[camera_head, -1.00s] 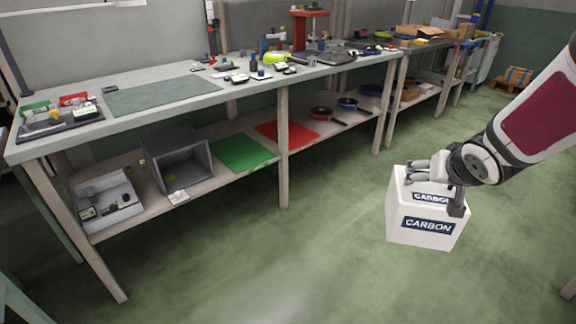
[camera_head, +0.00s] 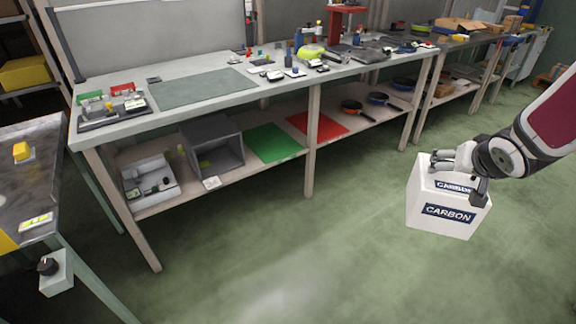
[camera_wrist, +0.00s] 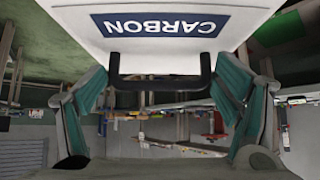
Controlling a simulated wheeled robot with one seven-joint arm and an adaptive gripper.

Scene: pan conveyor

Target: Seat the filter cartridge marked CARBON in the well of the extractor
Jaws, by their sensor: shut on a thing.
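The white filter cartridge (camera_head: 432,208) is a box with dark blue CARBON labels, at the right of the head view. My gripper (camera_head: 458,172) is shut on it at its top and holds it out over the green floor, roughly upright. In the wrist view the cartridge (camera_wrist: 240,18) fills the top, its label upside down. A dark handle bar (camera_wrist: 158,80) on it lies between my two teal-padded fingers. A grey open-fronted box (camera_head: 222,165) stands on the lower shelf of the long bench; I cannot tell whether it is the extractor.
A long workbench (camera_head: 205,112) with tools on top and a lower shelf runs across the back. The green floor between is clear.

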